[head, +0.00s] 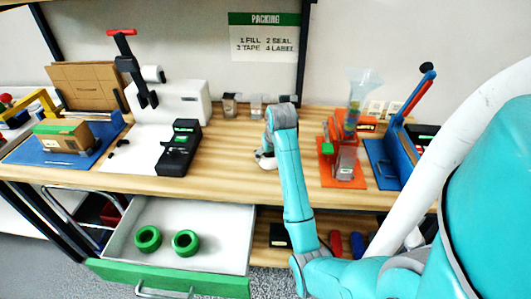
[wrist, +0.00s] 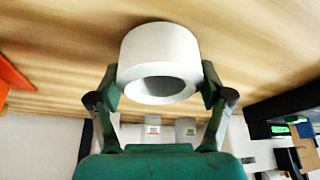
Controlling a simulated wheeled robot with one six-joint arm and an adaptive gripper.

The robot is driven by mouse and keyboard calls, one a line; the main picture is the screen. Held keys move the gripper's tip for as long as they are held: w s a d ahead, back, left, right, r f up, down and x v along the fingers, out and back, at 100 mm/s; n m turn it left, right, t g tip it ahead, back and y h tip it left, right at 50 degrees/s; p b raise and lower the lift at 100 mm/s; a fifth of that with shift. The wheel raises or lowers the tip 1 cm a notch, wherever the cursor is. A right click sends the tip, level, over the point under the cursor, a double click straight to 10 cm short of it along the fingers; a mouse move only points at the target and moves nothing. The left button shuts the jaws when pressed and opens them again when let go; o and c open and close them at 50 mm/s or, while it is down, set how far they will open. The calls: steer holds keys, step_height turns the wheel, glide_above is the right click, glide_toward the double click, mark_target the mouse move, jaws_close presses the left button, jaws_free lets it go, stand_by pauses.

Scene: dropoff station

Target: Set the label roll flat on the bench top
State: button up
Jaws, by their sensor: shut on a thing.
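The label roll (wrist: 160,45) is a white ring with a grey hollow core, seen in the wrist view. My gripper (wrist: 160,84) is shut on it, one finger on each side. In the head view the label roll (head: 266,163) is a small white patch, mostly hidden by my arm, low over the middle of the wooden bench top (head: 235,147). I cannot tell whether the roll touches the wood.
A black label printer (head: 180,148) stands left of my gripper, and an orange dispensing station (head: 341,165) stands to the right. Small containers (head: 243,106) stand behind. An open drawer (head: 205,222) below holds two green rings (head: 148,239). Bare wood surrounds my gripper.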

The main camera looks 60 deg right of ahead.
steer(key=shift+f, duration=0.2)
steer(key=shift+f, duration=0.1)
steer(key=o, duration=1.1)
steer(key=shift+o, duration=0.2)
